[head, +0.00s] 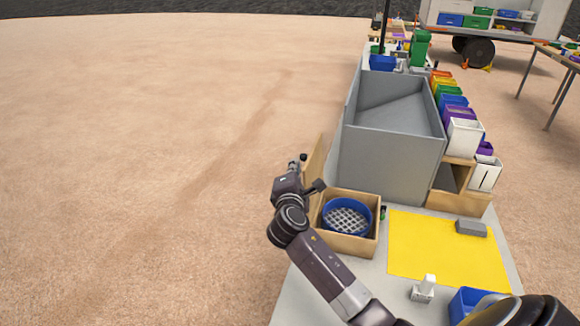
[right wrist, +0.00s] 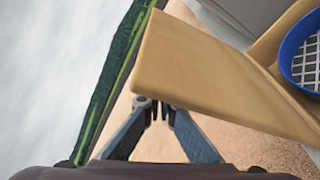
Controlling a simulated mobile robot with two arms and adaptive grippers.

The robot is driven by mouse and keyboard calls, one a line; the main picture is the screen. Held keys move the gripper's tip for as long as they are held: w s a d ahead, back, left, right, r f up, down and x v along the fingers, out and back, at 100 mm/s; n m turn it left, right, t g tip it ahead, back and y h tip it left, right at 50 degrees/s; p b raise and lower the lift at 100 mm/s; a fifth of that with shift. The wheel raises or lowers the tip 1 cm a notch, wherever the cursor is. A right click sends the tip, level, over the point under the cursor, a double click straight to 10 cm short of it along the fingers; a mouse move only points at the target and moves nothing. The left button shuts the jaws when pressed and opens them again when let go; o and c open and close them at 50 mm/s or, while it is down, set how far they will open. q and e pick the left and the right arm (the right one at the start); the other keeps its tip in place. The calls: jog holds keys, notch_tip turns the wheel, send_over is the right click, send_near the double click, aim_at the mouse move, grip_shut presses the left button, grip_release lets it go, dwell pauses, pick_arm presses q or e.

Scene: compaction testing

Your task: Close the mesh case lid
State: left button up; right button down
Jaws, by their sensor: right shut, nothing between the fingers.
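The mesh case (head: 376,246) is an open wooden box on the table, with a round blue-rimmed mesh sieve (head: 346,217) inside. Its wooden lid (head: 317,158) stands raised at the case's left side. The lid fills the upper middle of the right wrist view (right wrist: 205,65), with the blue sieve rim (right wrist: 288,52) at the right. My right gripper (head: 309,172) is at the outer, left side of the lid. Its fingers are shut and empty, below the lid panel in the right wrist view (right wrist: 156,108); contact with the lid cannot be told. My left gripper is not in view.
A tall grey bin (head: 390,165) stands behind the case. A yellow mat (head: 440,245) with a grey block (head: 471,228) lies to its right. A white item (head: 424,290) and a blue bin (head: 470,304) are at the front. Left of the table is open sandy ground.

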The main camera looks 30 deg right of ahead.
dwell(0.3)
jog(key=s+d+m+t+b, duration=0.1)
jog(key=s+d+m+b, duration=0.4)
jog(key=s, duration=0.3)
jog(key=shift+d+r+m+h, duration=0.3)
jog(key=shift+d+r+m, duration=0.05)
jog(key=shift+d+m, duration=0.55)
